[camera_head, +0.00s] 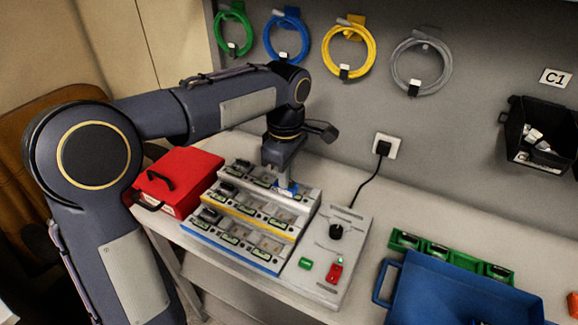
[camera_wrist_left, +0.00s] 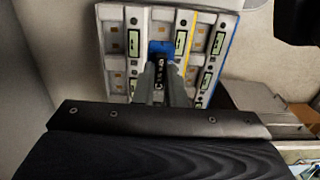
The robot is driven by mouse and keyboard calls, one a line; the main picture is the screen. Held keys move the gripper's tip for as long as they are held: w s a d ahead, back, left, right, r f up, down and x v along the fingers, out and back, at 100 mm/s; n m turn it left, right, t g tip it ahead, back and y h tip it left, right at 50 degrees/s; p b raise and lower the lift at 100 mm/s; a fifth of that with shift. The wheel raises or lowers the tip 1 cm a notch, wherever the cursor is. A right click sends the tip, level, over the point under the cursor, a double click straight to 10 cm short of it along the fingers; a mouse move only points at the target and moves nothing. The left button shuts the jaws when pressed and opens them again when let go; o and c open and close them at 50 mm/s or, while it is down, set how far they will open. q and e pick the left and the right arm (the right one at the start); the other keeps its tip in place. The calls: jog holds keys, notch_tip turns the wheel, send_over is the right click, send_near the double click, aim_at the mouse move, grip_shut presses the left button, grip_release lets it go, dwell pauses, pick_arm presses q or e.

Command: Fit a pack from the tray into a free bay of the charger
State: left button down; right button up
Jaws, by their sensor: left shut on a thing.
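The charger (camera_head: 243,222) stands on the bench as a stepped block with rows of bays edged in white, yellow and blue. It also shows in the wrist view (camera_wrist_left: 118,15). My left gripper (camera_head: 285,181) is over the right end of the top, rear row. Its two fingers (camera_wrist_left: 161,85) are shut on a pack with a blue end (camera_wrist_left: 160,47). The pack is at a bay there; the fingers hide how deep it sits. A green tray (camera_head: 461,262) at the right holds several dark packs. My right gripper is not in view.
A control panel (camera_head: 325,250) with a black knob and red switch adjoins the charger's right side. A red case (camera_head: 178,180) stands left. A blue bin (camera_head: 450,295) is front right. Coiled cables and a black wall bin (camera_head: 540,135) hang behind. Bench between panel and green tray is clear.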

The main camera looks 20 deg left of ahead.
aim_at(286, 192)
pick_arm(q)
jog(key=shift+s+f+b, duration=0.1)
jog(key=shift+f+b, duration=0.25)
jog(key=shift+f, duration=0.05)
notch_tip(286, 192, down, 5)
jog(key=b, duration=0.4)
jog(key=shift+r, duration=0.15)
jog(key=shift+f+b, duration=1.25)
jog(key=shift+f, duration=0.6)
jog(key=shift+f, duration=0.25)
jog(key=c, duration=1.6)
grip_release()
jog(key=shift+o, duration=1)
jog(key=shift+r, duration=0.15)
